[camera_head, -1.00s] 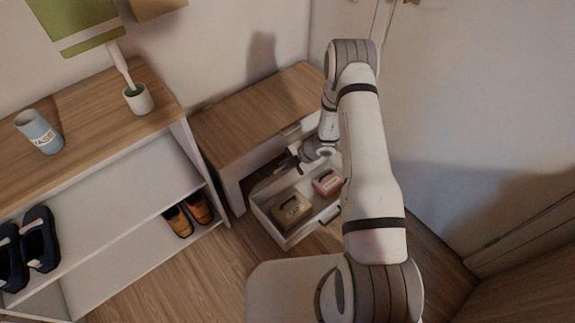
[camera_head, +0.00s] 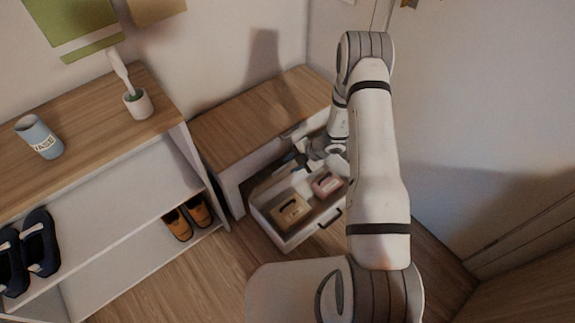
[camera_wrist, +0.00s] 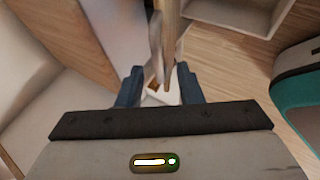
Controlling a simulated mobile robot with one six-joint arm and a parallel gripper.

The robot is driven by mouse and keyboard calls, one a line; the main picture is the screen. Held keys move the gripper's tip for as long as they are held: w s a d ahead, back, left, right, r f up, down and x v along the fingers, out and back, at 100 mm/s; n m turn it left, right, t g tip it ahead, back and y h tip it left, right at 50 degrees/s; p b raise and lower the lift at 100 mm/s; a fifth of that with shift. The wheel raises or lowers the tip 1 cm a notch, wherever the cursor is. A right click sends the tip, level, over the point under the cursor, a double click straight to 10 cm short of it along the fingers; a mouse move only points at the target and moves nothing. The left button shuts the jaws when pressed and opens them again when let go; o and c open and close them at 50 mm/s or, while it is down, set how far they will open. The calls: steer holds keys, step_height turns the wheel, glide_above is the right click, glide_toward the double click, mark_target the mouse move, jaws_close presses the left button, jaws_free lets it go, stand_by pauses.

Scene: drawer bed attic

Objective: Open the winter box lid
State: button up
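A tan box (camera_head: 291,213) with a dark handle and a smaller pink box (camera_head: 327,185) with a dark handle sit in a pulled-out white drawer (camera_head: 290,241). Both look closed. I cannot read a label, so I cannot tell which is the winter box. My gripper (camera_head: 302,161) is above the back part of the drawer, apart from both boxes. In the wrist view its two blue-grey fingers (camera_wrist: 159,86) are spread. A pale brown, narrow shape shows between and beyond them; I cannot tell what it is.
The drawer is under a wood-topped bench (camera_head: 255,118). Wood floor lies free in front. A wall stands close at right.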

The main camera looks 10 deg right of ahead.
steer(key=shift+v, duration=1.8)
steer(key=s+a+r+n+g+h+p, duration=0.1)
steer(key=s+r+n+p, duration=0.15)
steer(key=r+n, duration=0.95)
steer(key=s+a+r+n+g+p, duration=0.15)
steer(key=s+r+n, duration=0.45)
steer(key=r, duration=1)
steer(key=s+d+r+n+t+h+p, duration=0.1)
steer(key=s+d+r+n+h+p, duration=0.1)
steer(key=s+r+n, duration=0.7)
steer(key=s+d+r+n+t+h+p, duration=0.1)
steer(key=s+d+r+n+h, duration=0.3)
steer(key=s+r+n, duration=0.5)
step_height(320, 180, up, 2)
steer(key=d+n+p, duration=0.1)
steer(key=n, duration=0.9)
steer(key=shift+w+t, duration=0.1)
steer(key=shift+t, duration=0.15)
